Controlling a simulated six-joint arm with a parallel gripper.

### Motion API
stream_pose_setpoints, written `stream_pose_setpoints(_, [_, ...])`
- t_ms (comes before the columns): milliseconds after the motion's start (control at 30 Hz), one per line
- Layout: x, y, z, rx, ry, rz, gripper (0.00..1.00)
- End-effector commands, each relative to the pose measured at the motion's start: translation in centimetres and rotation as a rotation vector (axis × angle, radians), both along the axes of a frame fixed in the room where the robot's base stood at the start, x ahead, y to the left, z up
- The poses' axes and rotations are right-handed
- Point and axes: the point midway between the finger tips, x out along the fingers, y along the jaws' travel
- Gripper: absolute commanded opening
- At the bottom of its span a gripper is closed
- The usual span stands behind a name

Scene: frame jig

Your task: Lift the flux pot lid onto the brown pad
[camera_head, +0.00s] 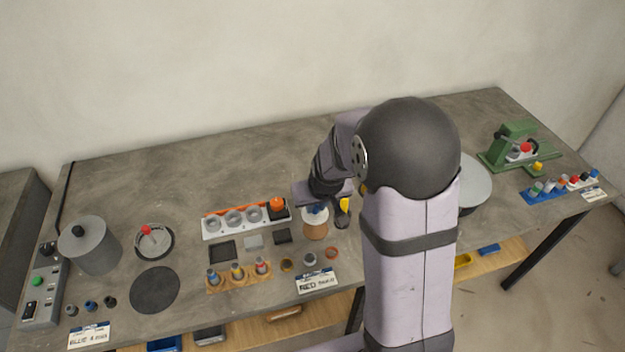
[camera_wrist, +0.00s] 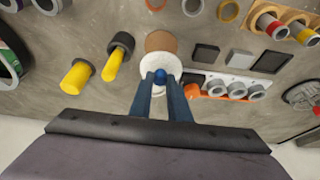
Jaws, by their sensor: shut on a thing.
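My gripper (camera_wrist: 161,92) is shut on the blue knob (camera_wrist: 160,76) of a round white lid (camera_wrist: 149,66). The lid lies just beyond the fingertips in the wrist view and hides part of the brown pad (camera_wrist: 160,41). In the head view the white lid (camera_head: 312,216) and its blue knob show just below my gripper (camera_head: 318,203). The lid overlaps the far part of the brown pad (camera_head: 316,232) there. I cannot tell whether the lid touches the pad or hangs over it. I cannot make out the flux pot; my arm hides part of the bench.
Yellow-handled tools (camera_wrist: 77,76) stand close beside the lid. A white tray (camera_head: 213,230) with grey rings and an orange piece (camera_head: 277,203) is to the left in the head view. Dark square pads (camera_head: 222,251) and a label card (camera_head: 317,281) lie nearby.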

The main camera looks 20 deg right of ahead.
Motion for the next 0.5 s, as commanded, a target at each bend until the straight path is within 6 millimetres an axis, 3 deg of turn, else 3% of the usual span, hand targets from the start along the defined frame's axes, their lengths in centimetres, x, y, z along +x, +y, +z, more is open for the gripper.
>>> stream_pose_setpoints(133, [-1.2, -0.1, -1.8, 0.001, 0.002, 0.001, 0.00])
stream_pose_setpoints(333, [0.4, -0.4, -1.1, 0.001, -0.002, 0.014, 0.00])
stream_pose_setpoints(500, [0.5, -0.4, -1.1, 0.000, 0.000, 0.024, 0.00])
